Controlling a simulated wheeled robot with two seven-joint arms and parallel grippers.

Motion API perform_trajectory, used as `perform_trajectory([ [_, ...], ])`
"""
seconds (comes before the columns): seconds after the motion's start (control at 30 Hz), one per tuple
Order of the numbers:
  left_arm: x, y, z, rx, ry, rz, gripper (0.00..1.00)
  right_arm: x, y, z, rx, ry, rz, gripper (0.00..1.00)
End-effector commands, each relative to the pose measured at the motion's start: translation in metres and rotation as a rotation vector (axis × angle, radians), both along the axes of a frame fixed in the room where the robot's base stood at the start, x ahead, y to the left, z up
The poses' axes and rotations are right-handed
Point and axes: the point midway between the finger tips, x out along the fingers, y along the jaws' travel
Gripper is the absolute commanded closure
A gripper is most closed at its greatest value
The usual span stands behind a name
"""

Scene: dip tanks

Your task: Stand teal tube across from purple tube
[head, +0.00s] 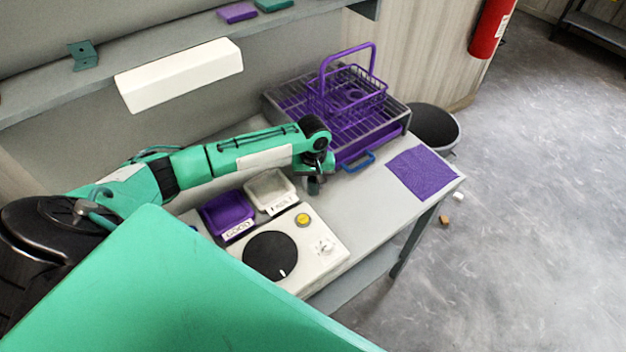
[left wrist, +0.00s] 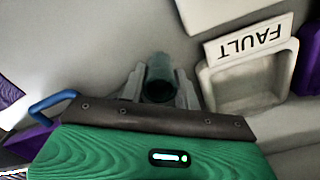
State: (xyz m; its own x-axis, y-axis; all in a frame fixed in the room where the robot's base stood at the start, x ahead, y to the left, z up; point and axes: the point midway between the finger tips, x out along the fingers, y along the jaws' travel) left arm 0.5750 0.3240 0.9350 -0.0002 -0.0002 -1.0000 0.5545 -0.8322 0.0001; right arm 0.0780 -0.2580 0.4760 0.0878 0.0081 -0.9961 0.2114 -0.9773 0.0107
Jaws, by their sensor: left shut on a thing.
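My left gripper (head: 314,186) is over the table, just beyond the white FAULT tray, with its fingers pointing down. In the left wrist view the gripper (left wrist: 160,88) is shut on a dark teal tube (left wrist: 159,72), seen nearly end-on between the fingers. In the head view only a small dark piece of the tube shows below the wrist. I cannot make out a separate purple tube. A purple wire basket (head: 376,105) with a tall handle stands on a wire grid over a purple tank (head: 357,149). My right gripper is not in view.
The white FAULT tray (head: 291,196) and purple GOOD tray (head: 205,219) sit beside a white unit (head: 327,257) with a black disc and yellow button. A blue handle (head: 358,163) juts from the tank. A purple mat (head: 423,173) lies at the table's right. A shelf (head: 130,62) hangs behind.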

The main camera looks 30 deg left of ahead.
Motion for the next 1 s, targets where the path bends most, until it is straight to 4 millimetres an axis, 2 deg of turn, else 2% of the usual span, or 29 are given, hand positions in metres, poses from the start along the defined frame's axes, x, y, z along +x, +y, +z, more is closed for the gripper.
perform_trajectory([
  [0.4,0.0,0.0,-0.006,0.0,0.0,0.001,0.92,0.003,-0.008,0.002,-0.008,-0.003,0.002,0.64],
  [0.43,0.0,0.0,-0.006,0.001,-0.001,0.001,0.64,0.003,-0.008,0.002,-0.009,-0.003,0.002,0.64],
  [0.53,0.0,0.0,-0.006,0.001,-0.001,0.001,0.46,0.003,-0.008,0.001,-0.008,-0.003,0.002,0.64],
  [0.83,0.0,0.001,-0.005,0.001,-0.001,0.001,0.46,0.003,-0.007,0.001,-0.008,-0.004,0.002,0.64],
  [1.0,0.001,0.0,0.012,-0.001,-0.002,0.0,0.46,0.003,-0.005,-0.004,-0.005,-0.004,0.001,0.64],
])
